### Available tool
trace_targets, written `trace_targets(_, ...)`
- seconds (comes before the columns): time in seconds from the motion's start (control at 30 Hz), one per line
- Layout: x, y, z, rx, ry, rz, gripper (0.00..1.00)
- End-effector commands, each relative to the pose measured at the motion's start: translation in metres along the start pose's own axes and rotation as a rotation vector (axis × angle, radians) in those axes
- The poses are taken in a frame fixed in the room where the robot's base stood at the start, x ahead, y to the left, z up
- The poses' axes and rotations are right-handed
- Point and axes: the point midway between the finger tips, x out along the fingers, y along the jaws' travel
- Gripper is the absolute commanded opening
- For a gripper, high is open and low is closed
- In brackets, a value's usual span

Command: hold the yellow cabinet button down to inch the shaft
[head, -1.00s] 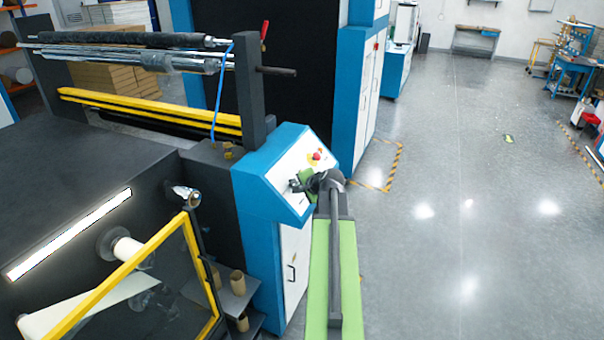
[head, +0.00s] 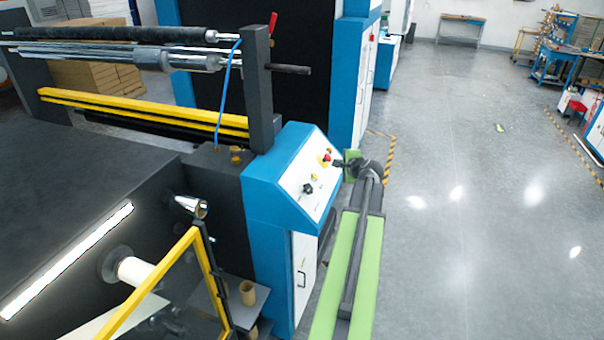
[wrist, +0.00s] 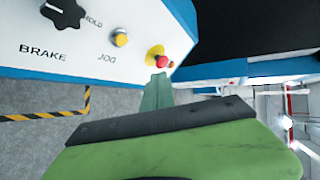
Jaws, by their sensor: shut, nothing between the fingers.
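The yellow button (wrist: 120,39), above the word JOG, stands out from the white sloped panel in the wrist view. In the head view it is a small yellow spot (head: 314,177) on the blue cabinet's panel (head: 300,200). My gripper (wrist: 157,92) is shut and empty, its green fingers ending just below the red stop button (wrist: 162,61) with its yellow collar. In the head view my gripper (head: 340,162) is at the panel's right edge, beside the red button. The JOG button is uncovered and apart from my fingers.
A black BRAKE knob (wrist: 63,12) sits left of the yellow button. The laminating machine with its rollers (head: 130,58) stands left of the cabinet. Open grey floor (head: 480,220) lies to the right, with striped floor tape (head: 390,160) behind.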

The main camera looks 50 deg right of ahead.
Motion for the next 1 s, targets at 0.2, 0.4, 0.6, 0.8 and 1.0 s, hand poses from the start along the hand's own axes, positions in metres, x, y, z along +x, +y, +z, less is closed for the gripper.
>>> trace_targets(0.2,0.001,-0.001,0.002,0.000,-0.002,0.000,0.00)
trace_targets(0.4,0.005,0.002,0.007,-0.003,-0.007,0.001,0.00)
trace_targets(0.6,0.024,0.018,0.021,-0.006,-0.010,0.002,0.00)
trace_targets(0.8,0.044,0.033,0.036,-0.006,-0.010,0.001,0.00)
trace_targets(1.0,0.059,0.043,0.049,-0.006,-0.011,0.001,0.00)
